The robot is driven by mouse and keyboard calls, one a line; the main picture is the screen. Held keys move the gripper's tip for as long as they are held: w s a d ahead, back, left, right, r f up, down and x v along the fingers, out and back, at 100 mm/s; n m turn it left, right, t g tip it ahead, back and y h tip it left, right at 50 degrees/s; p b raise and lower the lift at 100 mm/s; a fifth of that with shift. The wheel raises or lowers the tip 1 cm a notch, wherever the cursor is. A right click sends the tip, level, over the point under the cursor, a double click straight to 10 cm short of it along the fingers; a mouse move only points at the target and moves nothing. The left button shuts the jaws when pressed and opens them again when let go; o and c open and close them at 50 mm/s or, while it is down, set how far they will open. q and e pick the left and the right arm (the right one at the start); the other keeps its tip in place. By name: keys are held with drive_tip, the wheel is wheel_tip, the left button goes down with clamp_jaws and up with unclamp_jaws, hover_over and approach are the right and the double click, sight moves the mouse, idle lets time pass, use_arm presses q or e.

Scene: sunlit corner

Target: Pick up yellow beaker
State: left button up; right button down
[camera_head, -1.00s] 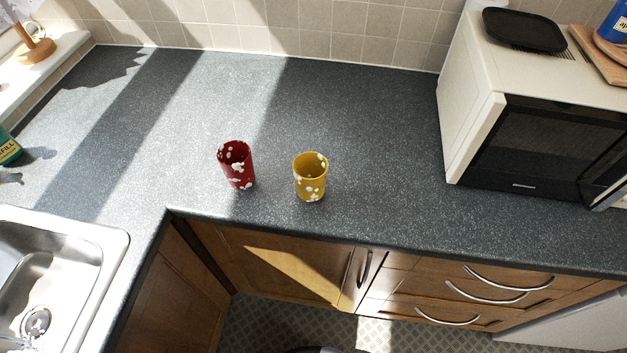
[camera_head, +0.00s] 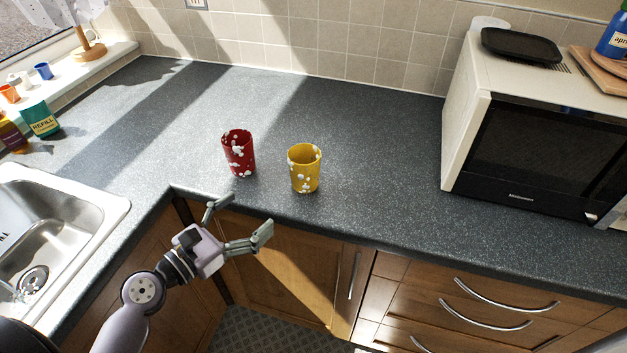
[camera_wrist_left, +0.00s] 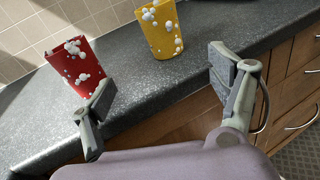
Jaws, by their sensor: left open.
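The yellow beaker (camera_head: 305,170) with white spots stands upright on the dark counter near its front edge. The red beaker (camera_head: 239,155) with white spots stands upright to its left. My left gripper (camera_head: 244,219) is open and empty, in front of the counter edge, nearer to me than both beakers and touching neither. In the left wrist view the yellow beaker (camera_wrist_left: 160,28) shows beyond the open fingers (camera_wrist_left: 162,95), between them, and the red beaker (camera_wrist_left: 76,66) is beyond the left finger, which overlaps its lower edge. My right gripper is not in view.
A microwave (camera_head: 535,150) stands at the right of the counter. A sink (camera_head: 62,235) is at the left, with bottles (camera_head: 40,118) behind it. The counter (camera_head: 350,120) behind the beakers is clear. Drawers and cupboards (camera_head: 290,265) lie below the front edge.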

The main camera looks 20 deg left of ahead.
use_arm(q)
wheel_tip(320, 180, up, 3)
drive_tip(key=w+d, duration=0.1)
drive_tip(key=p, duration=0.3)
approach(313, 155)
drive_tip(key=shift+w+d+r+n+t+h, duration=0.15)
drive_tip(key=shift+w+d+n+t+h, duration=0.15)
drive_tip(key=shift+n, duration=0.1)
drive_tip(key=shift+w+d, duration=0.3)
drive_tip(key=shift+w, duration=0.15)
drive_tip(key=x, duration=0.3)
drive_tip(key=p+x, duration=0.1)
drive_tip(key=shift+w+a+f, duration=0.2)
drive_tip(key=shift+w+f, duration=0.1)
drive_tip(key=shift+f, duration=0.1)
drive_tip(key=shift+w+d+f, duration=0.1)
drive_tip(key=shift+w+d, duration=0.15)
drive_tip(key=shift+w, duration=0.15)
drive_tip(key=shift+s, duration=0.1)
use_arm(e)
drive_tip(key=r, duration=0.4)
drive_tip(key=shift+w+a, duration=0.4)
use_arm(q)
drive_tip(key=shift+c, duration=0.6)
drive_tip(key=c, duration=1.2)
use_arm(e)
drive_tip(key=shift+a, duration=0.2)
